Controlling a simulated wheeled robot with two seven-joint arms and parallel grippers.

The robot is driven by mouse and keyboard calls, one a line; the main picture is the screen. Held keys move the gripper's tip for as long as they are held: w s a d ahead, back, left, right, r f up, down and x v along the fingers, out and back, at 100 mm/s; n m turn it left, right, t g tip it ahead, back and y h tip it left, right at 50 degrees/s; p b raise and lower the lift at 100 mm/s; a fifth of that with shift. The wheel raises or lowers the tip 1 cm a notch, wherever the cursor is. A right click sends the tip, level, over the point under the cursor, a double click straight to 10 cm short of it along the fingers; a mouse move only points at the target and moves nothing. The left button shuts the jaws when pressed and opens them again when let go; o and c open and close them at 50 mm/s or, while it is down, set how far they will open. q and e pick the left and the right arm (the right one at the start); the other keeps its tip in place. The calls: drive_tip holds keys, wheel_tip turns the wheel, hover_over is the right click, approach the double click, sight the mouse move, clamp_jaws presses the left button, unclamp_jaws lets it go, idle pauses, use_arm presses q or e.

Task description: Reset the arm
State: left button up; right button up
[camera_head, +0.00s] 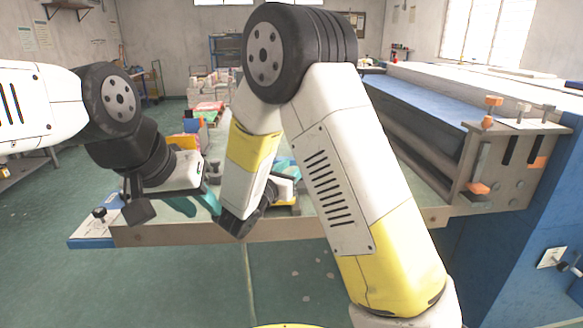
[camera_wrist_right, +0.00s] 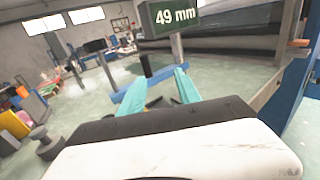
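My left arm comes in from the left in the head view. Its gripper (camera_head: 207,200) points down and right over the near left part of the workbench, with teal finger pads partly showing. I cannot tell how far apart its fingers are, and I see nothing held. My right arm rises from the lower right and bends at a high elbow, so its forearm hides much of its gripper. In the right wrist view my right gripper (camera_wrist_right: 160,92) has its two teal fingers apart with nothing between them.
The workbench's wooden front edge (camera_head: 290,229) runs below both arms. A long machine with a blue top (camera_head: 425,95) and clamps stands at the right. Stacked goods (camera_head: 208,88) lie behind the arms. A dark sign reading "49 mm" (camera_wrist_right: 175,17) shows in the wrist view.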

drive_tip(key=s+d+r+m+g+h, duration=0.1)
drive_tip(key=s+d+m+g, duration=0.25)
drive_tip(key=d, duration=0.35)
drive_tip(key=s+d+r+m+g+h, duration=0.1)
drive_tip(key=s+d+m+g+h, duration=0.1)
drive_tip(key=s+d+m+g, duration=0.25)
drive_tip(key=s+d+f+m+g+y, duration=0.2)
drive_tip(key=s+d+m+g+y, duration=0.2)
drive_tip(key=s+d+m, duration=0.45)
drive_tip(key=s+a+r+m+t+y, duration=0.2)
drive_tip(key=s+a+r+m+y, duration=0.4)
drive_tip(key=m, duration=0.7)
drive_tip(key=s+a+y, duration=0.2)
drive_tip(key=s+y, duration=0.2)
drive_tip(key=shift+s+a+r+t, duration=0.15)
drive_tip(key=shift+s+r+t, duration=0.15)
drive_tip(key=shift+s+r, duration=0.1)
